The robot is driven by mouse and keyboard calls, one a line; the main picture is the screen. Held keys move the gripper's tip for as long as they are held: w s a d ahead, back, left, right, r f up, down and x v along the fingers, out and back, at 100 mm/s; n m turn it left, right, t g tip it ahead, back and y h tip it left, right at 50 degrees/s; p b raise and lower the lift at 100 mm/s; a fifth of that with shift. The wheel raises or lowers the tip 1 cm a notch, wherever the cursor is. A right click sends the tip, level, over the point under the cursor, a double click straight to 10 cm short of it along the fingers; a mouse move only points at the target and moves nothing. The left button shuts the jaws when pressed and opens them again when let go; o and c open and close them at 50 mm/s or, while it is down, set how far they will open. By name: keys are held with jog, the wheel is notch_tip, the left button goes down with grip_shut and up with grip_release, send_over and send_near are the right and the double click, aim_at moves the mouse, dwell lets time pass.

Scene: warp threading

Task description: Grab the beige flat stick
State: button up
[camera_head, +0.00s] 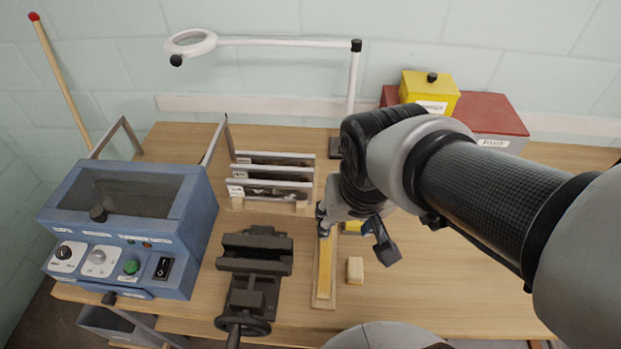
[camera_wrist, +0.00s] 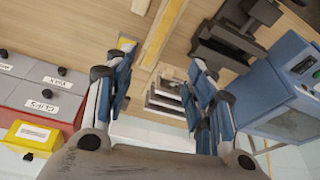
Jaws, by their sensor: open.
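The beige flat stick (camera_head: 325,268) is long, narrow and yellowish. It lies lengthwise on a thin pale board (camera_head: 321,303) right of the black vise, its far end hidden by my gripper. My gripper (camera_head: 354,231) is open, above the far part of the stick, one finger over it and the other to the right. In the wrist view, the stick (camera_wrist: 163,32) runs into the gap between the spread fingers of my gripper (camera_wrist: 163,56). I see no finger closed on it; contact cannot be told.
A black vise (camera_head: 255,265) and a blue machine (camera_head: 140,215) stand to the left. A slotted rack (camera_head: 270,180) is behind. A small beige block (camera_head: 355,270) lies right of the stick. Red boxes (camera_head: 490,115) and a yellow box (camera_head: 430,90) stand at the back right.

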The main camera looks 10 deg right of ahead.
jog(key=w+a+f+m+g+p, duration=0.1)
jog(key=w+f+m+g+p, duration=0.1)
jog(key=w+f+p, duration=0.35)
jog(key=b, duration=0.5)
send_over(326, 248)
jog(key=f, duration=1.3)
jog(key=shift+s+a+f, duration=0.2)
jog(key=shift+s+a, duration=0.05)
jog(key=shift+a, duration=0.1)
jog(key=f+b, duration=0.1)
jog(key=f, duration=0.2)
jog(key=f+b, duration=0.1)
jog(key=f, duration=0.1)
jog(key=shift+w+d+f+b, duration=0.1)
jog(key=shift+w+d+b, duration=0.1)
jog(key=shift+d+b, duration=0.1)
jog(key=shift+c, duration=0.6)
jog(key=c, duration=1)
jog(key=shift+c, duration=0.2)
